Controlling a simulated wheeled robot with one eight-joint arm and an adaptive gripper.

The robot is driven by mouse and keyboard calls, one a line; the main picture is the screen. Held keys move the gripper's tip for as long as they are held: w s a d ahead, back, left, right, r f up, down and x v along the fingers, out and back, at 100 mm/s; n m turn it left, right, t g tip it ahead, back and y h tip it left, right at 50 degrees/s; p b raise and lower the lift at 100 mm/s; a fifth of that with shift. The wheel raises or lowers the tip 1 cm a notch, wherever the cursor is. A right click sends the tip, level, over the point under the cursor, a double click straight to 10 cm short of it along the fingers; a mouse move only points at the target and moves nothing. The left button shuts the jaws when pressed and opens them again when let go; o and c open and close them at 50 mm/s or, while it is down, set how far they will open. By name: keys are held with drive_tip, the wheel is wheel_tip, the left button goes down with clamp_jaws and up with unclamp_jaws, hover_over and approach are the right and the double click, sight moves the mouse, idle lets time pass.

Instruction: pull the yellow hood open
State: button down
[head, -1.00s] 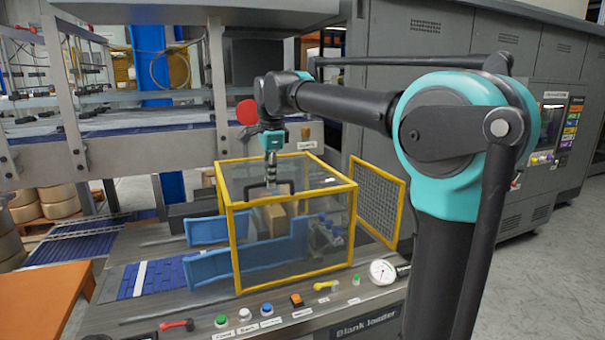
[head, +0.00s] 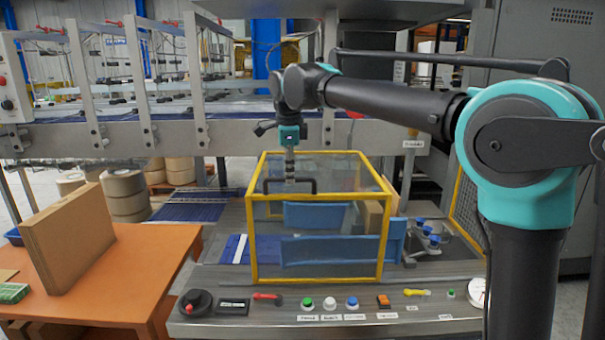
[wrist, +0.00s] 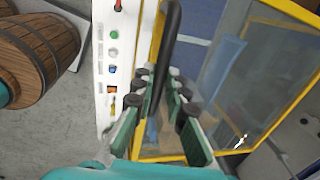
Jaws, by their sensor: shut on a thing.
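The yellow hood (head: 384,235) is a yellow-framed box with clear panels, standing over the machine bed in the head view. It appears lowered. Its frame also shows in the wrist view (wrist: 290,25). A black bar handle (head: 313,185) is at its top front edge, and the handle crosses the wrist view (wrist: 170,40). My gripper (head: 290,178) points straight down at the left part of the handle. In the wrist view its green fingers (wrist: 161,85) are closed around the bar. The fingertips' exact contact is partly hidden.
A row of buttons (head: 330,303) lines the front panel below the hood. A brown carton (head: 372,215) shows at the hood's right side. An orange table (head: 120,285) with an upright brown board (head: 75,235) stands at left. A yellow-framed mesh guard (head: 467,200) is at right.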

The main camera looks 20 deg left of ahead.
drive_tip(key=shift+s+a, duration=0.1)
drive_tip(key=c, duration=1.5)
unclamp_jaws()
drive_tip(key=shift+c, duration=0.2)
wheel_tip(320, 180, up, 12)
drive_tip(key=s, duration=0.2)
drive_tip(key=shift+d, duration=0.35)
drive_tip(key=shift+s+f, duration=0.1)
